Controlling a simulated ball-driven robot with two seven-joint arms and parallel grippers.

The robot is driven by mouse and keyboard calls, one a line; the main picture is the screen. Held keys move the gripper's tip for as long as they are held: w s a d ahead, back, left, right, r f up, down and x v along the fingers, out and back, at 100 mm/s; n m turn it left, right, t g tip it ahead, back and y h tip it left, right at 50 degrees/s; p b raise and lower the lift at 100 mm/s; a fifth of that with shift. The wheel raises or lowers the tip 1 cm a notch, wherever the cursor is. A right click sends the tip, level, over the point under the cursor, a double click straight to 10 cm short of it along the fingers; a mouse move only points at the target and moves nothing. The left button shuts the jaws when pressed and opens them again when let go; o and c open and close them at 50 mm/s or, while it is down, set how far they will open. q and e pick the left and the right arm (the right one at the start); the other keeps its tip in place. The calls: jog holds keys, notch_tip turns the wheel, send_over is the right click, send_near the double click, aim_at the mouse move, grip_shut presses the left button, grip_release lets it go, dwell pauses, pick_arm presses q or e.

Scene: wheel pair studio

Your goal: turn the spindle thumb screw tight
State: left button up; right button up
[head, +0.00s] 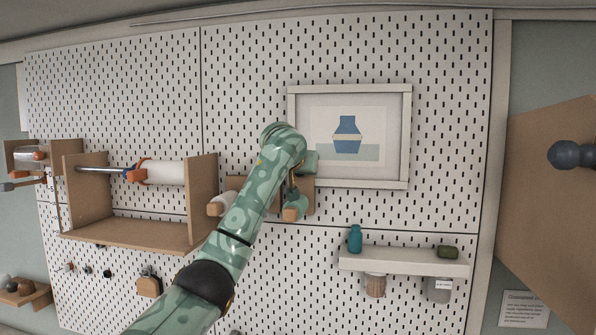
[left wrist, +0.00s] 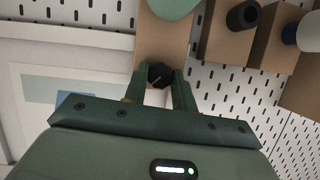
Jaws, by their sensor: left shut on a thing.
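The thumb screw (left wrist: 160,71) is a small black knob with a pale mark line on its face, set on a wooden block (left wrist: 163,45) in the left wrist view. My left gripper (left wrist: 158,78) is shut on it, with one green finger on each side. In the head view my green patterned arm comes in from the lower left and reaches the pegboard beside the framed picture (head: 348,172). There my arm and hand hide the thumb screw. My right gripper is in neither view.
A pale green rounded thing (left wrist: 175,6) sits on the block near my fingertips. A wooden holder (head: 130,232) with a white roll (head: 165,172) is at the left. A white shelf (head: 400,262) with a teal bottle (head: 355,238) is at the lower right.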

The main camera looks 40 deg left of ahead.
pick_arm(q)
jog(key=m+y, duration=0.1)
jog(key=m, duration=0.1)
jog(key=m+y, duration=0.1)
jog(key=shift+w+d+f+m+g, duration=0.1)
jog(key=shift+d+f+m+g, duration=0.1)
jog(key=shift+m+g, duration=0.2)
jog(key=shift+m+y, duration=0.9)
jog(key=shift+m, duration=0.3)
jog(key=shift+f+m+y, duration=0.1)
jog(key=shift+m+y, duration=0.5)
jog(key=shift+m, duration=0.3)
jog(key=o, duration=1)
jog(key=shift+d, duration=0.15)
